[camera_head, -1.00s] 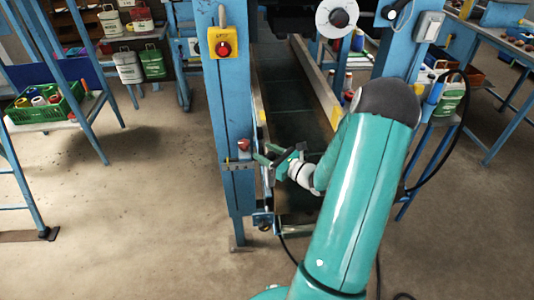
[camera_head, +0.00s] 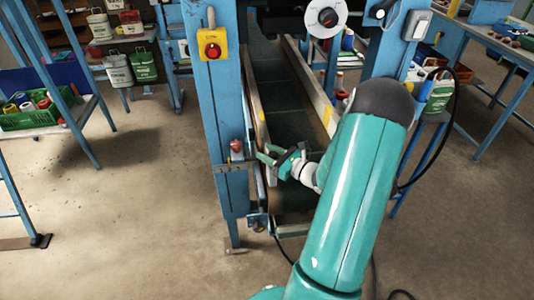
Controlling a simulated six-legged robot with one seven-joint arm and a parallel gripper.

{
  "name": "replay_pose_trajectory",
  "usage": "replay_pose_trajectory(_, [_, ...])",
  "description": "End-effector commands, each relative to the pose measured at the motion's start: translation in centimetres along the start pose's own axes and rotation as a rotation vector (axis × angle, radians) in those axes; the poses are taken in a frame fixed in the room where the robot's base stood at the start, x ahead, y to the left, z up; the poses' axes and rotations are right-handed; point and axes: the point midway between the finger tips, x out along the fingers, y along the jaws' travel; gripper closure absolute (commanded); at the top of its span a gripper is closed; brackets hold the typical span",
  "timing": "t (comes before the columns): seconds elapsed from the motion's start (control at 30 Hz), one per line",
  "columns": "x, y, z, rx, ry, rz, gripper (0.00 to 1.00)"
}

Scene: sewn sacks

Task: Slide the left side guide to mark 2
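The left side guide (camera_head: 254,88) is a long pale rail with a yellow patch, running along the left edge of the dark conveyor belt (camera_head: 286,95). Its near end is partly hidden by the blue post and my gripper. My gripper (camera_head: 272,156), green and dark, is at the near end of this guide, just right of the blue post. I cannot tell whether it touches the guide, or whether its fingers are apart or closed. A small plate (camera_head: 229,167) with faint marks is on the post below a red knob (camera_head: 236,147); its numbers are too small to read.
The blue post (camera_head: 212,90) carries a yellow box with a red button (camera_head: 211,45). The right side guide (camera_head: 309,83) runs along the belt's other edge. A black cable (camera_head: 462,115) hangs at right. A green crate (camera_head: 30,118) stands at far left. Floor at left is clear.

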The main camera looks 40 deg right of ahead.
Motion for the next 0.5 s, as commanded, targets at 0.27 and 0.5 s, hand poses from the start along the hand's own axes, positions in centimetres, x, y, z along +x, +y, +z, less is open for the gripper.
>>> replay_pose_trajectory(0.27, [0.0,0.0,0.0,0.0,0.0,0.0,0.5])
replay_pose_trajectory(0.5, [-1.5,-0.1,0.0,0.0,0.0,-0.003,0.5])
